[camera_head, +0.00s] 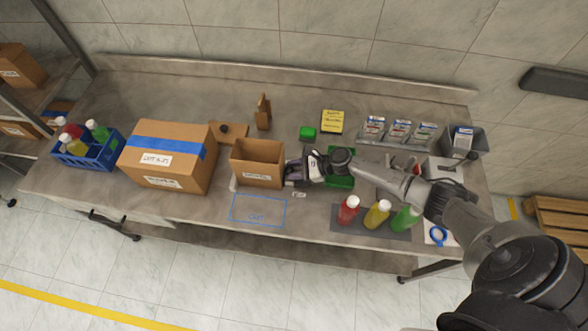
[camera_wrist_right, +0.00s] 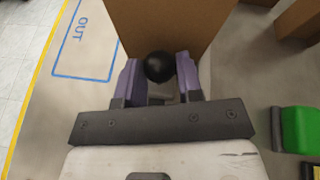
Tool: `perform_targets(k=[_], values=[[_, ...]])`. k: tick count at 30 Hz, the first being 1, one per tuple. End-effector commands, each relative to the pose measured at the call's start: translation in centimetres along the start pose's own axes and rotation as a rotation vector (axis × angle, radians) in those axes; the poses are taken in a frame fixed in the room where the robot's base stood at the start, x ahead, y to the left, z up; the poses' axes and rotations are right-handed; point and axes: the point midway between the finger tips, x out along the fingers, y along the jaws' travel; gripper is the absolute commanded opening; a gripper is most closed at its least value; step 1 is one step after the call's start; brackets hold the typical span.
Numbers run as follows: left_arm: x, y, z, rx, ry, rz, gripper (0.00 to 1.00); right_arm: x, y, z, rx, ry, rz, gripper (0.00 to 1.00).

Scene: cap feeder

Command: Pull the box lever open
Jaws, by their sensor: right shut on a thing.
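An open-topped brown box (camera_head: 257,172) stands mid-table, with a small white label on its front. My right gripper (camera_head: 287,174) is at the right side of this box. In the right wrist view, a black ball knob (camera_wrist_right: 159,67) sits between my purple fingers, close against the brown box wall (camera_wrist_right: 165,22). The fingers are shut on this knob. The lever's stem is mostly hidden behind the fingers and knob. In the head view the gripper hides the knob. My left gripper is in neither view.
A blue outlined area marked OUT (camera_head: 257,211) lies empty in front of the box. A large taped carton (camera_head: 168,157) stands to its left. Red, yellow and green bottles (camera_head: 377,214) stand front right.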

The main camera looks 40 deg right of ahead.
Motion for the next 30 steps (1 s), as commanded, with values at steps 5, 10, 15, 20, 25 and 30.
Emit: perform_targets(k=[5,10,15,20,25,30], values=[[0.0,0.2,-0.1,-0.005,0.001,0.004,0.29,0.0,0.0,0.0,0.000,0.000,0.000,0.00],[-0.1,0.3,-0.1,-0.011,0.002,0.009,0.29,-0.5,0.1,-0.2,0.002,0.001,0.000,0.00],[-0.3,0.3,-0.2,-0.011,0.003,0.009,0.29,-2.9,0.7,-1.1,0.004,0.001,0.000,0.00],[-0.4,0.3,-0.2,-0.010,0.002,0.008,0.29,-4.1,0.9,-1.5,0.002,0.001,0.000,0.00],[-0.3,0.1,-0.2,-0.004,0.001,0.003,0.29,-4.1,0.9,-1.6,0.000,0.001,0.001,0.00],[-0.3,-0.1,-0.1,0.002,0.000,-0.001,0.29,-4.1,0.9,-1.6,-0.001,0.002,0.001,0.39]])
